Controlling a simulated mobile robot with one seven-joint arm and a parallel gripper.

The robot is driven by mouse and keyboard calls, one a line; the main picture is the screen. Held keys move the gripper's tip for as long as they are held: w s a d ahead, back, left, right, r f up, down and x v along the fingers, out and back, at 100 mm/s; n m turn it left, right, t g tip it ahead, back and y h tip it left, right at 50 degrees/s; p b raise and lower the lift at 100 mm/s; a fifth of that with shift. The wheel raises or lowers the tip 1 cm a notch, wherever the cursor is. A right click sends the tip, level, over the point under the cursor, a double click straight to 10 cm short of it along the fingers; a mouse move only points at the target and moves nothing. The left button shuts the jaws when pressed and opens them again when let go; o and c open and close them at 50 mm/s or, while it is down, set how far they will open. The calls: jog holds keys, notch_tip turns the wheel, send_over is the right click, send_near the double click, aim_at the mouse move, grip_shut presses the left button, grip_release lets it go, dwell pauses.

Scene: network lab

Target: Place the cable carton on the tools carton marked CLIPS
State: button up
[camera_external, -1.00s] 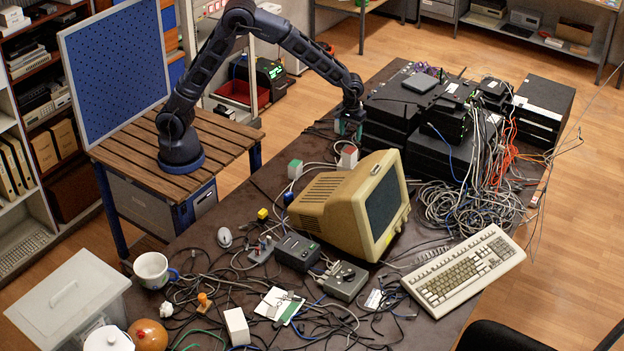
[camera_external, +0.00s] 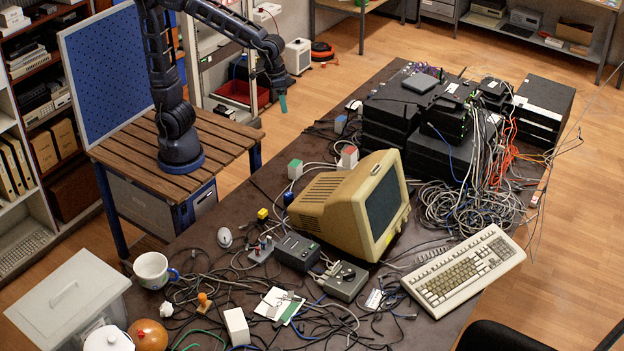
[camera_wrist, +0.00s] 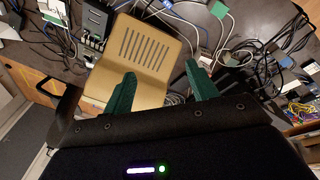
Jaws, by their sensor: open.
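My gripper (camera_external: 281,99) is raised in the air past the table's back edge, open and empty. In the wrist view its green fingers (camera_wrist: 160,85) stand apart with nothing between them. Small cartons stand on the table: a green-and-white carton (camera_external: 295,169) and a red-and-white carton (camera_external: 349,157) behind the beige monitor, and a plain white carton (camera_external: 237,326) near the front. A small blue-grey block (camera_external: 340,124) stands beside the black equipment stack. No label is readable, so I cannot tell which is the cable carton or which is marked CLIPS.
The beige monitor (camera_external: 345,205) stands mid-table; its vented casing (camera_wrist: 148,50) also shows in the wrist view. Black network equipment (camera_external: 430,125) and tangled cables (camera_external: 455,208) fill the right. A keyboard (camera_external: 463,270) lies at front right.

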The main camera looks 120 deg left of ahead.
jog(key=s+d+r+m+t, duration=0.1)
jog(key=s+d+m, duration=0.3)
jog(key=s, duration=0.6)
jog(key=s+d+m+t, duration=0.1)
jog(key=s+d+m, duration=0.3)
jog(key=s+d, duration=0.4)
jog(key=s, duration=0.2)
jog(key=shift+s+r, duration=0.4)
